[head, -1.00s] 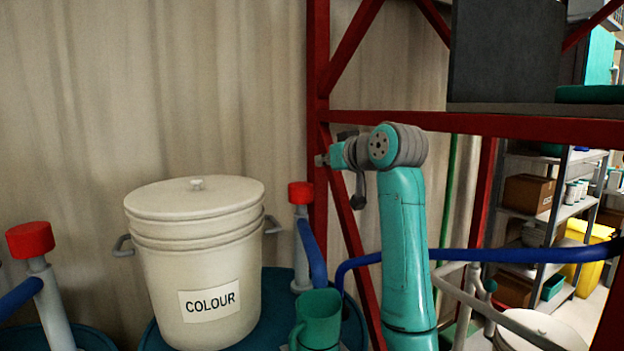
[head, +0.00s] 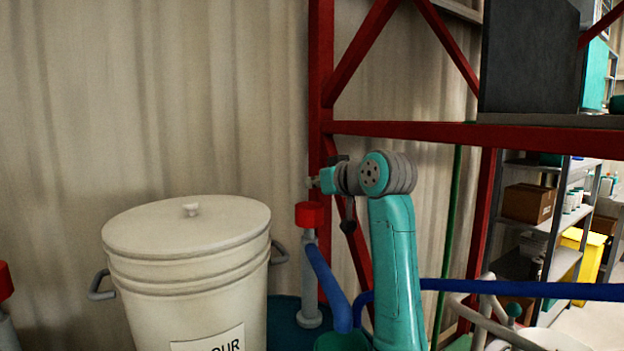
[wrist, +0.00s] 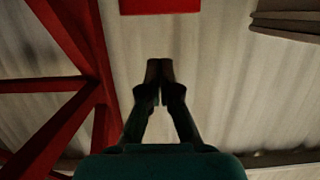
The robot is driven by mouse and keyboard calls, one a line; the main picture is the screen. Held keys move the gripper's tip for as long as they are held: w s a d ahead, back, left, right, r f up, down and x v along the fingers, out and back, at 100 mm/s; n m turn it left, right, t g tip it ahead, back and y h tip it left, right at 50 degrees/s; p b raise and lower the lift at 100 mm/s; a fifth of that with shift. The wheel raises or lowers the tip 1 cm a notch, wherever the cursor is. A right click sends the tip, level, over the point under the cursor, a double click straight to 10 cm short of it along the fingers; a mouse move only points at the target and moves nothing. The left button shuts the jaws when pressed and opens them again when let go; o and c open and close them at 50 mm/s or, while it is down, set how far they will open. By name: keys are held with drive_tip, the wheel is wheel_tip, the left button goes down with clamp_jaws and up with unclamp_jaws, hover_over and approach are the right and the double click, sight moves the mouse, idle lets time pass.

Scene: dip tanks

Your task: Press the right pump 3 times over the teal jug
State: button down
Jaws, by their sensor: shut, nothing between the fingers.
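The right pump has a red cap (head: 310,215), a grey post and a blue spout (head: 328,287) that slopes down to the right. The teal jug (head: 342,342) is at the bottom edge under the spout end, mostly cut off. My gripper (head: 312,182) shows small, just above the red cap in the picture, with a gap between them. In the wrist view my gripper (wrist: 159,66) is shut and empty, fingertips together. A red block at the top of that view looks like the pump cap (wrist: 160,6), apart from the fingers.
A lidded cream bucket (head: 190,270) stands left of the pump. Another red pump cap (head: 4,281) is at the left edge. A red rack frame (head: 420,130) stands behind and right of my arm. A blue pipe (head: 520,290) runs right. The corrugated wall is behind.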

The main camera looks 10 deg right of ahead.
sight(318, 211)
drive_tip(key=shift+s+d+f, duration=0.1)
drive_tip(key=shift+s+f, duration=0.1)
drive_tip(key=shift+f, duration=1.7)
drive_tip(key=shift+f, duration=0.1)
drive_tip(key=shift+f, duration=1.85)
drive_tip(key=shift+w+r, duration=0.1)
drive_tip(key=shift+r, duration=0.35)
wheel_tip(318, 211, up, 4)
drive_tip(key=shift+f, duration=0.1)
drive_tip(key=v, duration=1)
drive_tip(key=shift+f, duration=0.1)
